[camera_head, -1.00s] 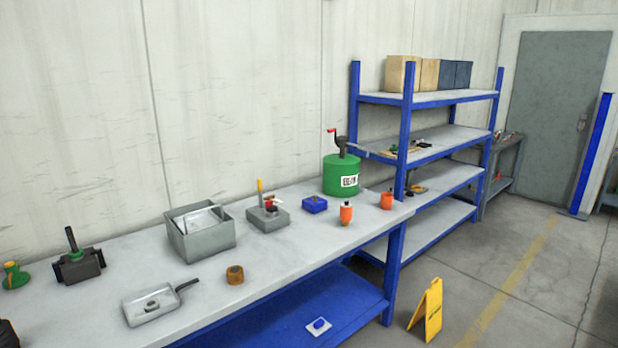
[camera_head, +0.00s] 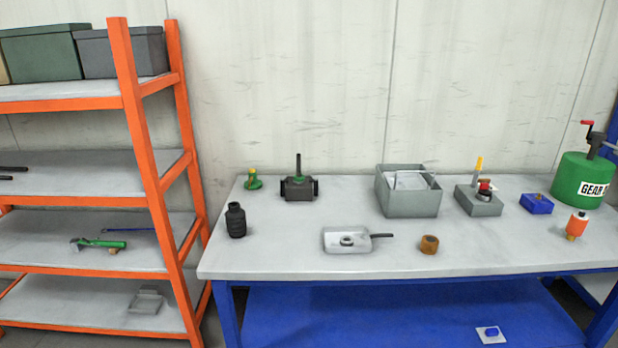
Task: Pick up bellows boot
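The bellows boot appears to be the black ribbed, bottle-shaped piece (camera_head: 236,221) standing upright at the left end of the grey-topped workbench (camera_head: 290,262). It is free-standing, with nothing touching it. Neither of my grippers shows in the head view.
On the bench are a green screw part (camera_head: 253,180), a dark block with a rod (camera_head: 299,187), a shallow tray (camera_head: 338,243), a brown ring (camera_head: 429,244), a grey bin (camera_head: 408,204) and a green drum (camera_head: 582,181). An orange shelf rack (camera_head: 150,170) stands close on the left.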

